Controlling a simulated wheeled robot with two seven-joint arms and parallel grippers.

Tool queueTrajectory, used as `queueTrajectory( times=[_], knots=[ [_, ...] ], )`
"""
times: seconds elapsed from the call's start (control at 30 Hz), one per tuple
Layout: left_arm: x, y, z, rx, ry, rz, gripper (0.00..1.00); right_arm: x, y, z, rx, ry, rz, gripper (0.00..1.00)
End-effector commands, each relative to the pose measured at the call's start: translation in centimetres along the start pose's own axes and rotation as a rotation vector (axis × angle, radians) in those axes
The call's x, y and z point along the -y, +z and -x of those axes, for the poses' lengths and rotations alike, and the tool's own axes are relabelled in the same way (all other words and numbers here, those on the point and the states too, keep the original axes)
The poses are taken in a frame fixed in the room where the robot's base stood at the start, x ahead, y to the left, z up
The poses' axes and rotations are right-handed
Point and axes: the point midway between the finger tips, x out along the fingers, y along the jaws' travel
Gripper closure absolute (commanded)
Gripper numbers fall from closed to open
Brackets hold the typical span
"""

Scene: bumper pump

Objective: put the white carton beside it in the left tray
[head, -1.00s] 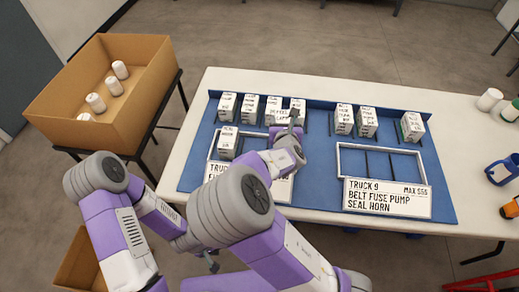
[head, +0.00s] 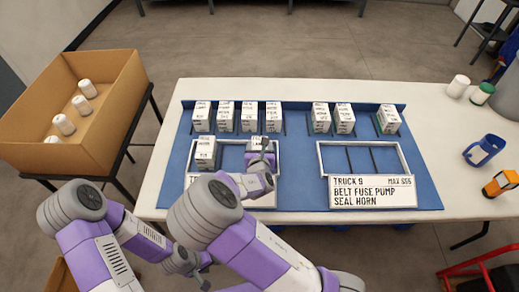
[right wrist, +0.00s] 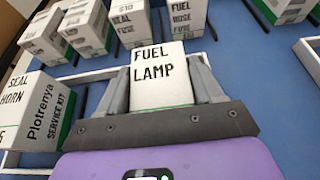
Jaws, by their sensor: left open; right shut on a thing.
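The left tray (head: 232,142) is a white-rimmed frame on the blue mat. One white carton (head: 205,152) stands in its left part; in the right wrist view this carton (right wrist: 37,108) reads "SEAL HORN". My right gripper (head: 262,150) is shut on a white carton marked "FUEL LAMP" (right wrist: 162,80). It holds that carton over the tray's right part, to the right of the standing carton and apart from it. Whether its base touches the tray floor is hidden. My left gripper (head: 193,273) is open and empty, low in front of the table.
Several white cartons (head: 225,116) stand in a back row, with more at the right (head: 345,118). The right tray (head: 405,158) is empty behind its "TRUCK 9" label (head: 372,191). A cardboard box (head: 110,115) with white bottles stands left. A blue mug (head: 484,150) is at far right.

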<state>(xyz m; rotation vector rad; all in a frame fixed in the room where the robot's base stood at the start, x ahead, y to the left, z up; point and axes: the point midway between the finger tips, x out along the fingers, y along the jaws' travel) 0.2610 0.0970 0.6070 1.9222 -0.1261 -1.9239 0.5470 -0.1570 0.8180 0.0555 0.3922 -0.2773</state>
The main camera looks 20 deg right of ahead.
Motion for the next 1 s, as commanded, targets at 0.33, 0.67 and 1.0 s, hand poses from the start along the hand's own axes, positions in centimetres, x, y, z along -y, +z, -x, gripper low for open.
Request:
queueTrajectory(
  times=[0.33,0.67,1.0],
  knots=[
    [0.1,0.0,-0.1,0.0,0.0,0.0,0.57,-0.1,-0.2,-0.1,0.004,0.002,0.0,0.77],
    [0.0,0.0,-0.1,0.0,0.0,0.0,0.57,0.0,-0.1,-0.1,0.002,0.001,-0.001,0.09],
    [-0.3,0.0,0.8,0.0,0.0,0.0,0.57,-0.1,0.3,2.2,0.0,0.002,0.003,0.09]
  ],
)
